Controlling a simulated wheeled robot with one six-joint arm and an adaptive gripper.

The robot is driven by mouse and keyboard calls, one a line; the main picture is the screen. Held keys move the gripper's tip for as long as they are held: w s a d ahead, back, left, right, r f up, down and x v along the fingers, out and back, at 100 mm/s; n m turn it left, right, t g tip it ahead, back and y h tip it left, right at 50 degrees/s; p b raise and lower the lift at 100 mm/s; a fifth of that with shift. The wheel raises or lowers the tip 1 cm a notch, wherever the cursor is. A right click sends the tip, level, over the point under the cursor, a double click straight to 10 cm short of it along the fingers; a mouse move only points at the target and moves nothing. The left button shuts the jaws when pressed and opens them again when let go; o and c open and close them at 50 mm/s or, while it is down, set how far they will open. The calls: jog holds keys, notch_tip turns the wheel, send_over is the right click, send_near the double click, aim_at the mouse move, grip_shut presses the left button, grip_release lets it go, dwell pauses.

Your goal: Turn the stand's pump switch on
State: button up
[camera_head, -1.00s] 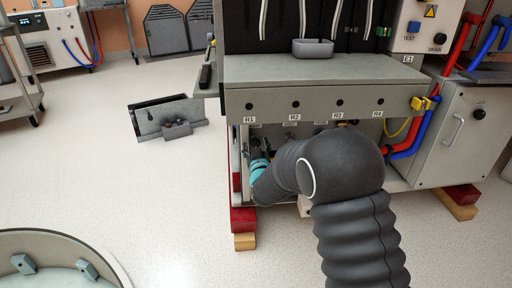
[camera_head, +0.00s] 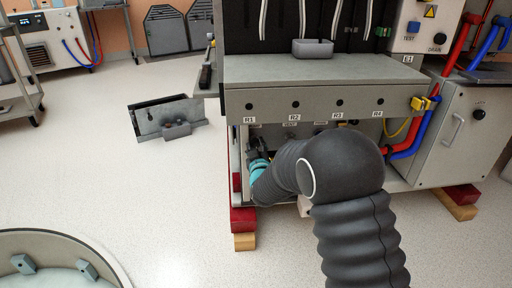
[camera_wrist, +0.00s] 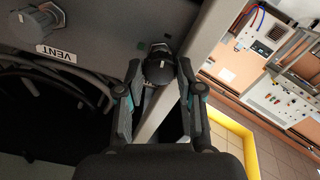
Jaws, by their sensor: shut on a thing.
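The stand (camera_head: 310,72) is a grey cabinet with labels R1 to R4 along its front and a recessed lower bay. My gripper (camera_wrist: 159,66) is shut on a black rotary knob (camera_wrist: 159,73) with a pale pointer mark, one finger on each side. The knob sits on a grey panel (camera_wrist: 105,30) beside an upright metal post. No label for this knob is readable, so I cannot tell by name that it is the pump switch. In the head view my arm hides most of the bay, and the gripper is only partly visible at its left end.
A second knob (camera_wrist: 36,24) with a VENT label (camera_wrist: 56,53) is left of the gripped one in the wrist view. Dark hoses (camera_wrist: 50,75) hang below it. The stand rests on red and wooden blocks (camera_head: 244,220).

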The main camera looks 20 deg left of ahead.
jog(key=n, duration=0.4)
jog(key=shift+n, duration=0.3)
jog(key=n, duration=0.3)
jog(key=shift+n, duration=0.3)
jog(key=n, duration=0.3)
jog(key=shift+a+n, duration=0.1)
jog(key=shift+n, duration=0.2)
jog(key=shift+f+n, duration=0.1)
jog(key=shift+n, duration=1.7)
jog(key=o, duration=1.1)
jog(key=shift+s, duration=0.1)
jog(key=shift+o, duration=0.2)
